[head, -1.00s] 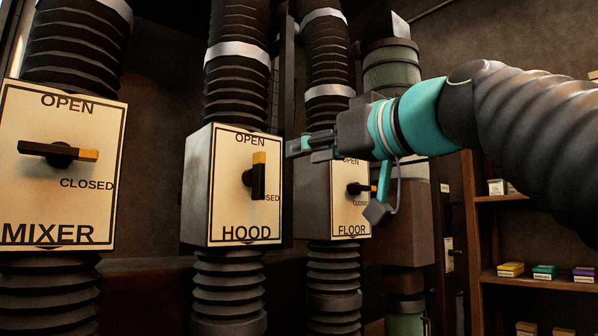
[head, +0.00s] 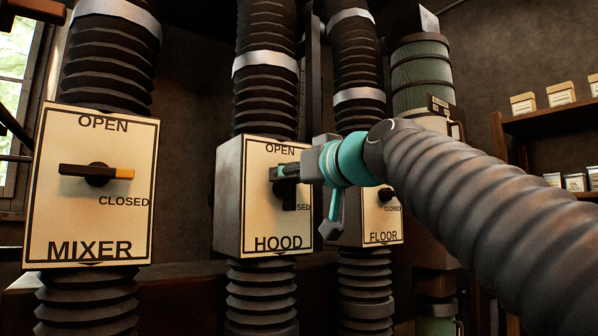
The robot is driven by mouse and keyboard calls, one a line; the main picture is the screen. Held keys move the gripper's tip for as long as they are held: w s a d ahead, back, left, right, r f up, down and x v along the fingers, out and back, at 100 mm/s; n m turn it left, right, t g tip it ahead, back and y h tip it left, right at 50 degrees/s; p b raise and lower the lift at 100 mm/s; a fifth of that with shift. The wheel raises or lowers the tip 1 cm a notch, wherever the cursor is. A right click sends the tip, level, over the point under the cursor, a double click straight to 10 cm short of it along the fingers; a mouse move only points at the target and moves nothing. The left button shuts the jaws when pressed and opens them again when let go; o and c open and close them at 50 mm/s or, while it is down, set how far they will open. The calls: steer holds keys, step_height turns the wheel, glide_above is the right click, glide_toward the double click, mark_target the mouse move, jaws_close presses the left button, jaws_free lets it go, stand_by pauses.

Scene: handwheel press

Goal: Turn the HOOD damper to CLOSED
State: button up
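The HOOD damper box (head: 228,200) is a pale box in the middle of the head view, with OPEN at the top and CLOSED at the right, partly covered. Its black handle (head: 290,200) stands upright; its lower part shows, and its yellow upper end is hidden behind my gripper. My gripper (head: 277,173) is at the handle's upper end, in front of the box face. I cannot tell whether the fingers touch the handle or how far apart they are.
The MIXER box (head: 75,215) stands at the left, its handle level with the yellow end right. The FLOOR box (head: 375,228) is close behind my gripper at the right, partly hidden. Ribbed ducts run above and below the boxes. Shelves (head: 545,118) are at far right.

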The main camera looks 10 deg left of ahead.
jaws_close()
